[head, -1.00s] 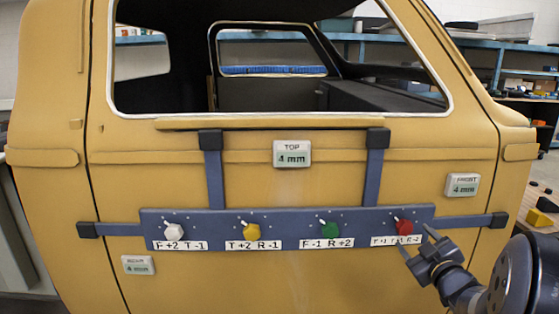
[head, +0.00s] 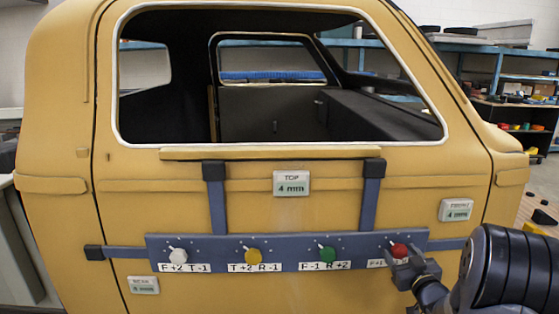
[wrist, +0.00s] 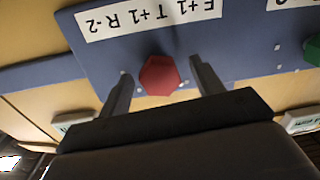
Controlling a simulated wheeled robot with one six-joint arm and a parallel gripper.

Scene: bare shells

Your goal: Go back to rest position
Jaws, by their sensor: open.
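My gripper (head: 397,262) is in front of the right end of the blue panel (head: 290,246) on the yellow vehicle door. It is just below the red knob (head: 399,250) and hides most of that knob's label. In the wrist view my gripper (wrist: 160,72) is open, with one finger on each side of the red knob (wrist: 159,76). Whether the fingers touch the knob cannot be told. Nothing is held.
White (head: 178,255), yellow (head: 253,256) and green (head: 327,254) knobs sit left of the red one. Displays reading 4 mm include TOP (head: 291,184), FRONT (head: 456,210) and REAR (head: 143,285). Blue shelving (head: 500,60) stands behind at right.

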